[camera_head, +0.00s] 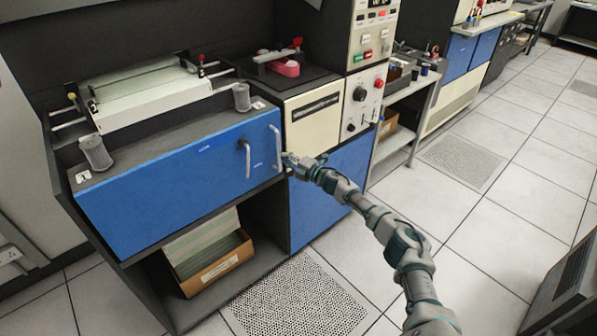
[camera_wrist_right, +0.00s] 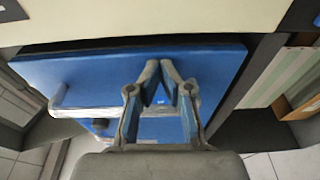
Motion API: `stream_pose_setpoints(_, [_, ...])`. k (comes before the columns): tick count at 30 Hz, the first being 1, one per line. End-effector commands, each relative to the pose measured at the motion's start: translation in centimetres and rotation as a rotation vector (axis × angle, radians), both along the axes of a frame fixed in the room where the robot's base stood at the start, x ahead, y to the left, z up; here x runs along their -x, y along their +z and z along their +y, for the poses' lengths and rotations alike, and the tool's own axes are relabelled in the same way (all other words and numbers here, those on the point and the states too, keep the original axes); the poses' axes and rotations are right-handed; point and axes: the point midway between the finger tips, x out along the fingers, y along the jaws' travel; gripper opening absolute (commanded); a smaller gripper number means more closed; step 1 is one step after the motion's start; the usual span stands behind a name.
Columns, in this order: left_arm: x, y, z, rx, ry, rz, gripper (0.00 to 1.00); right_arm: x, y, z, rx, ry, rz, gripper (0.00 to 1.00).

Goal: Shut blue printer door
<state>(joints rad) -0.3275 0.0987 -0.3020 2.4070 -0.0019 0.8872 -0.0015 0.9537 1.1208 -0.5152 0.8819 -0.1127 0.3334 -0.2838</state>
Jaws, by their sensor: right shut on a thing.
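The blue printer door (camera_head: 180,190) is the wide blue panel on the front of the printer at left in the head view. My right gripper (camera_head: 288,160) is at the door's right edge, beside the right handle. In the wrist view the right gripper's fingertips (camera_wrist_right: 165,72) are close together over blue surface (camera_wrist_right: 100,75), and a pale handle bar (camera_wrist_right: 90,111) runs by the fingers. The exact contact is partly hidden. My left gripper is out of view.
The printer's cream carriage (camera_head: 150,95) is above the door. A cream-and-blue cabinet (camera_head: 325,200) stands right of the door. The tiled floor at right is clear, with a grey unit (camera_head: 565,290) at the lower right.

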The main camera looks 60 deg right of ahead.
Motion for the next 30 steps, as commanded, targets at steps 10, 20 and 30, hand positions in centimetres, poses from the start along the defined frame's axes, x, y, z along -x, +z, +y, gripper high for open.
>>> stream_pose_setpoints(10, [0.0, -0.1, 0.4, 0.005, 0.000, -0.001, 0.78, 4.2, -0.1, 0.6, 0.001, 0.002, 0.001, 0.00])
stream_pose_setpoints(20, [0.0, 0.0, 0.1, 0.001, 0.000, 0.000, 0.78, 7.1, -0.4, 0.5, -0.008, 0.002, -0.002, 0.00])
stream_pose_setpoints(30, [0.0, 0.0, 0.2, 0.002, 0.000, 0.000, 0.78, 7.9, -0.1, 0.6, -0.006, 0.002, -0.005, 0.00])
